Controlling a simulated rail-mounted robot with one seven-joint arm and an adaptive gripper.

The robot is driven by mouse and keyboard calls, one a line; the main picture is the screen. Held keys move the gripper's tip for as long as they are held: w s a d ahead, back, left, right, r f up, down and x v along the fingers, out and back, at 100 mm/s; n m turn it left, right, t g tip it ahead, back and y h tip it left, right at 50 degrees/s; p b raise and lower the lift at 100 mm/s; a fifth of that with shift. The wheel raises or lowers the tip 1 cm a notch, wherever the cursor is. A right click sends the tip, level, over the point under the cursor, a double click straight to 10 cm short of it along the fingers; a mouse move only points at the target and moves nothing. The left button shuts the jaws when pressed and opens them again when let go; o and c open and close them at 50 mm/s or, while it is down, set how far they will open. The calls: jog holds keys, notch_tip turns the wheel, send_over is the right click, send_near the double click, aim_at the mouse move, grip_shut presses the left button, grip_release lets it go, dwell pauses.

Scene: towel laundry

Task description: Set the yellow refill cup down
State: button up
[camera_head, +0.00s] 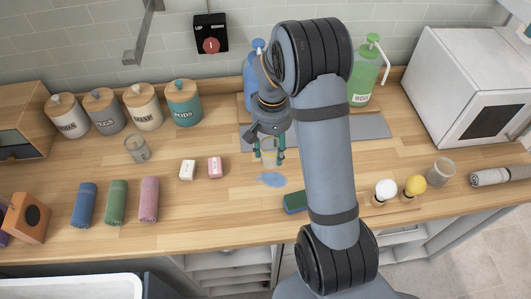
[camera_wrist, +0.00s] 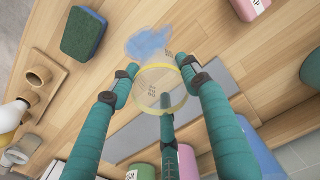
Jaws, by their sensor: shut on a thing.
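The yellow refill cup (camera_head: 268,146) is clear with a yellow rim. My gripper (camera_head: 269,157) points down and its teal fingers are closed around the cup. In the wrist view the cup (camera_wrist: 161,90) shows as a yellow ring between the fingertips of my gripper (camera_wrist: 165,84), with a small dark mark seen through it. The cup is behind a blue patch (camera_head: 271,180) on the wooden counter (camera_head: 235,200). I cannot tell whether its base touches the counter. My arm hides part of the counter to the right.
A blue-green sponge (camera_head: 295,203) lies in front. White (camera_head: 187,170) and pink (camera_head: 215,167) blocks lie to the left. Behind are a grey mat (camera_head: 372,127), a blue bottle (camera_head: 249,85) and a green bottle (camera_head: 362,82). A clear glass (camera_head: 137,149) stands farther left.

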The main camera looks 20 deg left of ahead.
aim_at(266, 158)
jog(key=shift+a+f, duration=0.45)
jog(key=shift+a, duration=0.3)
notch_tip(266, 158, down, 4)
jog(key=shift+r+p, duration=0.1)
jog(key=shift+p, duration=0.9)
jog(key=shift+f, duration=0.2)
jog(key=shift+f+b, duration=0.15)
jog(key=shift+b, duration=0.15)
jog(key=o, duration=1)
